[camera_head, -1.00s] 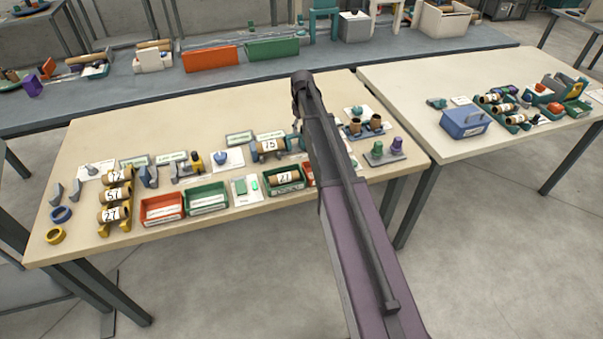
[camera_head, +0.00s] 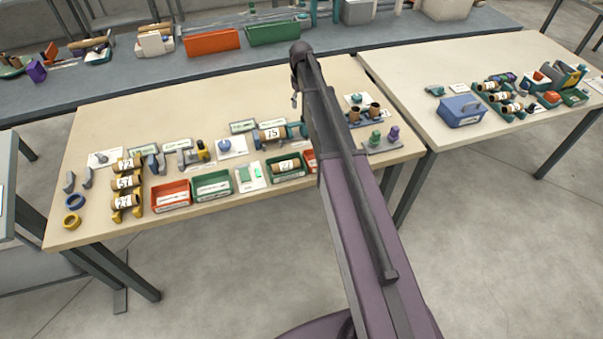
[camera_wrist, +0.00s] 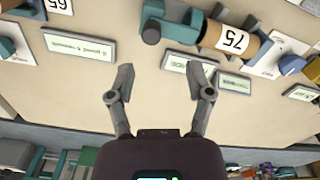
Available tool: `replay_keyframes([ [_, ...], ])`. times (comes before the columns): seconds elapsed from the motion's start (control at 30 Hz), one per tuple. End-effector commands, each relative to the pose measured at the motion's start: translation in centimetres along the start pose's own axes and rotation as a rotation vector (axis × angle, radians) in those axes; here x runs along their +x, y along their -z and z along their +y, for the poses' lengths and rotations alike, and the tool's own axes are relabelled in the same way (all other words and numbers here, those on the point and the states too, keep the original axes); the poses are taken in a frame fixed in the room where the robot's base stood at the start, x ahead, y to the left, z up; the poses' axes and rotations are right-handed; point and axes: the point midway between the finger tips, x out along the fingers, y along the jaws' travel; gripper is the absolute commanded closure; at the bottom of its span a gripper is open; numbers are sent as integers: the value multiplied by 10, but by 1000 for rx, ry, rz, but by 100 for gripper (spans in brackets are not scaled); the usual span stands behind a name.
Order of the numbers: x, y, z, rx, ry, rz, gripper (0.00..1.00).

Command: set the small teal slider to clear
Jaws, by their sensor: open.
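I cannot single out the small teal slider for certain. In the head view, a white card (camera_head: 251,178) on the near table holds a small teal block (camera_head: 243,175) and a bright green piece; which setting it shows is too small to read. My gripper (camera_wrist: 160,80) is open and empty in the wrist view, above bare tabletop. In the head view my arm hides most of the gripper; only a bit of a finger shows left of the arm.
Label plates (camera_wrist: 78,46) stand near the gripper. The near table also holds a red tray (camera_head: 171,196), a green tray (camera_head: 212,187) and a yellow rack of numbered tubes (camera_head: 127,185). The table's back strip is bare. A blue box (camera_head: 461,111) stands on the right table.

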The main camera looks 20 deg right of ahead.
Motion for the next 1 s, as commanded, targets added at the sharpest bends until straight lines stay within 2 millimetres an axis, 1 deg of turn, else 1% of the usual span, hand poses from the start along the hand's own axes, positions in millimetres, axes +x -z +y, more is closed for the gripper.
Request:
replay_keyframes([
  [0.03, -9, 0, 0, 0, 0, 0, 33],
  [0.4, -40, 0, 0, 0, 0, 0, 33],
  [0.8, -66, 0, 0, 0, 0, 0, 33],
  [0.87, -68, 0, 0, 0, 0, 0, 33],
  [0.9, -61, -6, -4, 4, 0, 0, 33],
  [1.0, -56, -14, -11, 15, 0, 0, 33],
])
